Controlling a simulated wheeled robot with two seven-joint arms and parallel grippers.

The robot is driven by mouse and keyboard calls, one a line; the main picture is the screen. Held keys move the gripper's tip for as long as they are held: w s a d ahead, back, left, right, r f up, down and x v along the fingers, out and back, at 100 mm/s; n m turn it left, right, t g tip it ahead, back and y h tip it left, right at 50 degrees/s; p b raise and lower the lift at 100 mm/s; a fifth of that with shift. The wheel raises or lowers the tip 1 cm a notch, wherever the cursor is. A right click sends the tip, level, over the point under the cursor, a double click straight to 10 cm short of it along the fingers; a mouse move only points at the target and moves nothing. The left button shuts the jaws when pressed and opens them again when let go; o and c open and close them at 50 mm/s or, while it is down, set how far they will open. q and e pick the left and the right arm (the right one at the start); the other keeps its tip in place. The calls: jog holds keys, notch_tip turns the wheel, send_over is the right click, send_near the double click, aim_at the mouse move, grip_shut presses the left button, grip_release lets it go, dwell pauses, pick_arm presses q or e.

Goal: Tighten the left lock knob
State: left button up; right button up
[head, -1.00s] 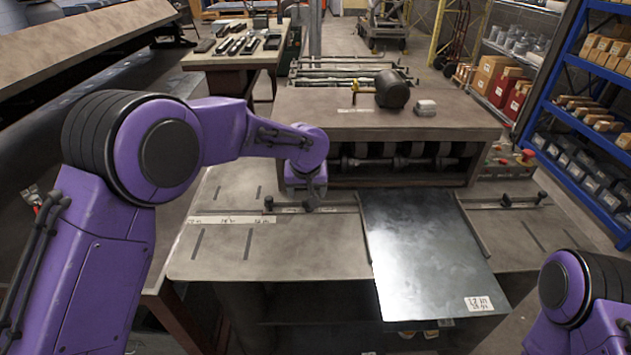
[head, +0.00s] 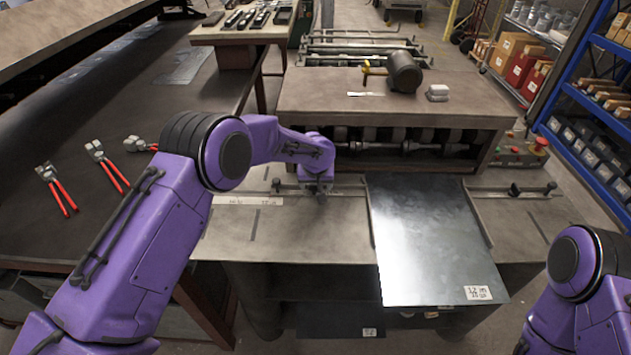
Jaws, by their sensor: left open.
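A dark fence bar with small black knobs lies across the left of the machine's table. One black knob (head: 276,185) shows clear at its left part. My left gripper (head: 319,194) points down over the right part of this bar, where the other left knob sits. The gripper is open, but its fingers are small and dark, and they largely hide that knob. I cannot tell whether they touch it. A metal sheet (head: 425,235) with a white label lies to the right of the gripper. My right arm shows at the lower right, with its gripper out of view.
The machine's housing (head: 400,105) rises behind the gripper, with a dark cylinder (head: 404,72) on top. A right fence bar carries two more black knobs (head: 515,189). Red-handled pliers (head: 57,188) lie on the left bench. A red button (head: 541,142) is at the right.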

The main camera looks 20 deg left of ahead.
pick_arm(q)
jog(key=shift+s+r, duration=0.1)
jog(key=c, duration=1.1)
jog(key=shift+o, duration=0.2)
jog(key=shift+m+h, duration=0.3)
jog(key=shift+m, duration=0.5)
jog(key=o, duration=1.1)
jog(key=shift+c, duration=0.2)
